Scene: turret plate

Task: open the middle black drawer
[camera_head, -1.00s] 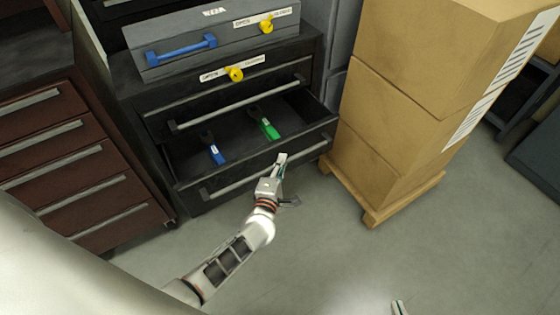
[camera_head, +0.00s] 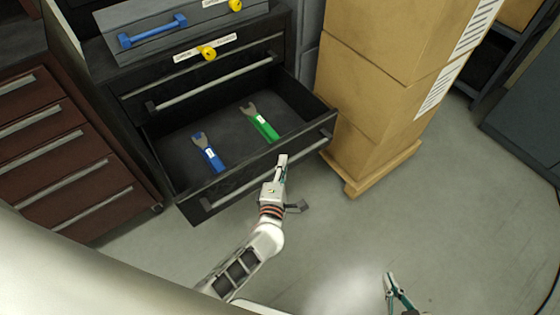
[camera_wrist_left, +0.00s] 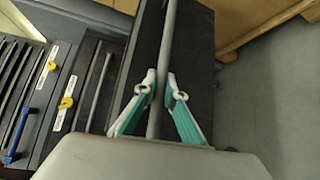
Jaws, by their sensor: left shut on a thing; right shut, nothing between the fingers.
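The black drawer (camera_head: 235,186) below the top drawer stands pulled out from its cabinet, with its inside in clear view. Its long grey handle (camera_head: 308,150) runs along the front and also shows in the left wrist view (camera_wrist_left: 167,40). My left gripper (camera_head: 281,168) is shut on this handle, a little right of its middle. In the left wrist view my left fingers (camera_wrist_left: 160,88) lie on both sides of the bar. My right gripper (camera_head: 391,284) is shut and empty above the floor, away from the cabinet.
A blue-handled wrench (camera_head: 209,155) and a green-handled wrench (camera_head: 261,123) lie in the drawer. A grey case (camera_head: 165,22) sits on the cabinet. Stacked boxes (camera_head: 360,100) on a pallet (camera_head: 385,172) stand close right. A red-brown cabinet (camera_head: 60,165) stands left. Floor in front is clear.

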